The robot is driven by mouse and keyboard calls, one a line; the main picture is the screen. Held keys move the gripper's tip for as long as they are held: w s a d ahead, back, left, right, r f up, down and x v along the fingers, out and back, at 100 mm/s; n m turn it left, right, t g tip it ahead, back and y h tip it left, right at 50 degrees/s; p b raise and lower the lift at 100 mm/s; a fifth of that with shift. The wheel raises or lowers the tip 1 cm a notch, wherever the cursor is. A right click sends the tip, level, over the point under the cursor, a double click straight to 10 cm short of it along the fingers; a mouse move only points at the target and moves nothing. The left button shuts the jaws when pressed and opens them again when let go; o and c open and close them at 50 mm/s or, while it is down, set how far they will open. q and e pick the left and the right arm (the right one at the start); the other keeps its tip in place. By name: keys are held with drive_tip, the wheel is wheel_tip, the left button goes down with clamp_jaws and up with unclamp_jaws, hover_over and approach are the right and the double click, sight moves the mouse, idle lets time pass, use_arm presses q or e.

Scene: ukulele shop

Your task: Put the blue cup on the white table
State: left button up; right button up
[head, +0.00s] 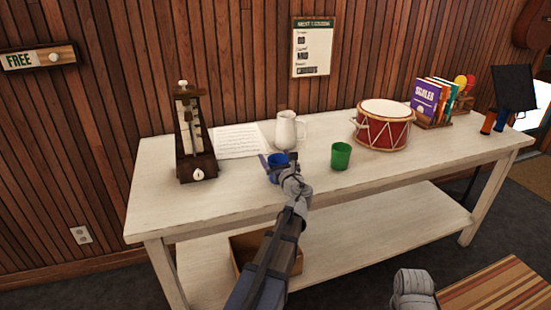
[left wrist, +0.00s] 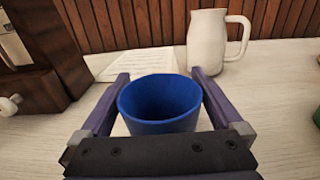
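The blue cup (head: 274,175) is upright at the white table (head: 225,200), near its middle. In the left wrist view the blue cup (left wrist: 160,105) fills the space between the two purple fingers of my left gripper (left wrist: 160,85). The fingers lie along both sides of the cup, very close to it or touching; I cannot tell which. The cup looks empty. In the head view my left gripper (head: 277,162) is at the cup, and my wrist hides part of it. Whether the cup's base touches the tabletop is hard to see. My right gripper's fingers are not visible.
A white pitcher (head: 287,130) and a music sheet (head: 238,141) lie behind the cup. A metronome (head: 192,135) stands left; a green cup (head: 341,156), red drum (head: 383,128) and books (head: 430,100) stand right. The table's front strip is clear.

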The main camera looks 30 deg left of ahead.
use_arm(q)
drive_tip(key=shift+r, duration=0.15)
drive_tip(key=shift+s+d, duration=0.25)
drive_tip(key=v, duration=1.1)
drive_tip(key=shift+s+d, duration=0.1)
